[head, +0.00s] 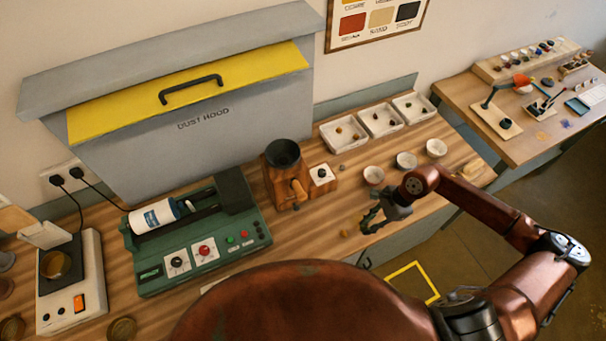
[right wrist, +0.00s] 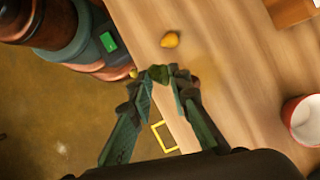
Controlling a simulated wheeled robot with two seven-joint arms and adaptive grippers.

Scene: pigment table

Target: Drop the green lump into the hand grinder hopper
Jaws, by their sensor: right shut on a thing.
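The green lump (right wrist: 158,73) is pinched between the fingertips of my right gripper (right wrist: 160,80) in the right wrist view. In the head view my right gripper (head: 372,218) is over the front edge of the table, and the lump cannot be made out there. The hand grinder, with a wooden body (head: 283,187) and a dark round hopper (head: 284,153), stands to the left of and behind the gripper, clearly apart from it. My left gripper is not in view.
A yellow lump (right wrist: 170,40) lies on the table close to the gripper. Several small cups (head: 373,175) and white trays (head: 380,121) stand behind it. A switch box (head: 321,176) is right of the grinder, and a green machine (head: 200,235) is left.

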